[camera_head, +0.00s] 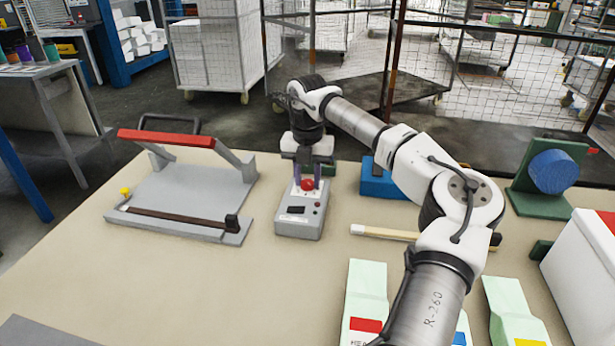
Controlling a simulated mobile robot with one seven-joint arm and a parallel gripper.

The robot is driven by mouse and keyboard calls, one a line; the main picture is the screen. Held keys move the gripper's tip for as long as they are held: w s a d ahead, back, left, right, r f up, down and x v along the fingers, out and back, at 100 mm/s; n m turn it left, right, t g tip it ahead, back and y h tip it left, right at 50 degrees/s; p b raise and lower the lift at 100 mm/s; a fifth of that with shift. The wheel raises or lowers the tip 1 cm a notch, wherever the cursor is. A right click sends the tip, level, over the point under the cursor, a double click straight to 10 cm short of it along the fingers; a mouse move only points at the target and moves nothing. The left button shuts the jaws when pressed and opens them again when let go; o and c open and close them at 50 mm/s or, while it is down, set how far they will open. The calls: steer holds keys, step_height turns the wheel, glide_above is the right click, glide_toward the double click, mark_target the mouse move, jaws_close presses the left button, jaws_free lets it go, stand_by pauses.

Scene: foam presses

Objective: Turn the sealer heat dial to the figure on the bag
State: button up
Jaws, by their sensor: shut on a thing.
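The grey sealer control box (299,222) stands on the beige table, left of centre. Its red dial (307,185) is on the top, towards the back, and the figures around it are too small to read. My gripper (307,181) points down over the box, its two fingers shut on the red dial from either side. A pale green bag (368,285) with a red label lies at the front; lettering starting "HEA" shows below the label, and no figure is readable. Another pale green bag (510,300) has a yellow label. A blue label (462,330) shows partly behind my arm.
The sealer press (185,193) with a red handle bar stands open on the left. A wooden-handled brush (385,232) lies right of the box. A blue block (377,180), a green stand with a blue roll (552,172) and a white bin (585,265) are farther right. The front-left table is mostly clear.

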mark_target(308, 182)
steer(key=shift+r, duration=0.1)
steer(key=o, duration=1)
step_height(308, 182, up, 14)
steer(key=shift+f+b, duration=0.1)
steer(key=shift+b, duration=0.65)
steer(key=shift+f, duration=0.1)
